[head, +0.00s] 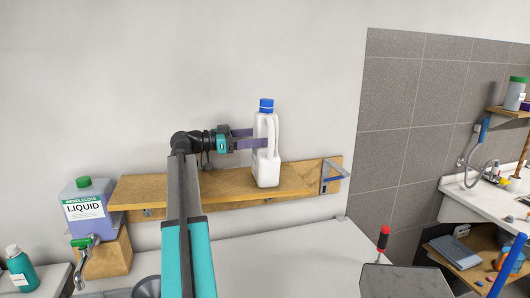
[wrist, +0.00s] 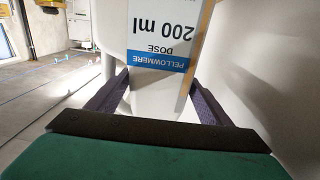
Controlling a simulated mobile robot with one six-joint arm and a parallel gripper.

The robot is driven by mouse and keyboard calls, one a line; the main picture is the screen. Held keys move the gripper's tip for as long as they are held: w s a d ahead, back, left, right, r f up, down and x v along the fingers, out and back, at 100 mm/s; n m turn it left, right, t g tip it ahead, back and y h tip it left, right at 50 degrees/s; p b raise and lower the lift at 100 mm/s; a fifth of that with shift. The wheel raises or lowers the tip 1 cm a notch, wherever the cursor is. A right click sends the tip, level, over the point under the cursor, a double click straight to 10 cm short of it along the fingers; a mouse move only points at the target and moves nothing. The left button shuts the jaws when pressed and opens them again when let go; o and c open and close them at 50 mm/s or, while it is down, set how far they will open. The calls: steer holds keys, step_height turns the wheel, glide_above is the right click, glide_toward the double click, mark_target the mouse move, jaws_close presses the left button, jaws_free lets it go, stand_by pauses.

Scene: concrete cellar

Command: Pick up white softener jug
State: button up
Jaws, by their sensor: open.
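The white softener jug (head: 266,150) with a blue cap stands upright on a wooden wall shelf (head: 222,185). Its handle is on the left side, facing my gripper. My gripper (head: 256,138) reaches in from the left at about mid-height, its dark purple fingers open, one on each side of the jug's handle side. In the wrist view the jug (wrist: 160,45) fills the upper middle, with its label upside down, and it stands between the two open fingers of my gripper (wrist: 155,95). Whether the fingers touch it I cannot tell.
A jug of purple liquid (head: 88,205) with a green cap stands on a wooden block at the left. A teal bottle (head: 18,270) is below it. A red-handled screwdriver (head: 383,238) stands at the lower right. The shelf is otherwise mostly bare, with a metal bracket (head: 333,177) at its right end.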

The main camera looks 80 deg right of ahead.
mark_target(276, 126)
steer(key=shift+p+x, duration=1.25)
steer(key=shift+x, duration=1.35)
steer(key=shift+f, duration=0.1)
steer(key=c, duration=1.7)
steer(key=shift+o, duration=0.2)
steer(key=shift+r, duration=0.3)
steer(key=shift+r+b, duration=0.8)
steer(key=shift+r, duration=0.5)
steer(key=shift+w+a+r, duration=0.1)
steer(key=shift+r, duration=0.1)
steer(key=w+a+r+b, duration=0.1)
steer(key=w+a+b, duration=0.3)
steer(key=w+a, duration=0.7)
steer(key=shift+r, duration=0.3)
steer(key=shift+a, duration=0.1)
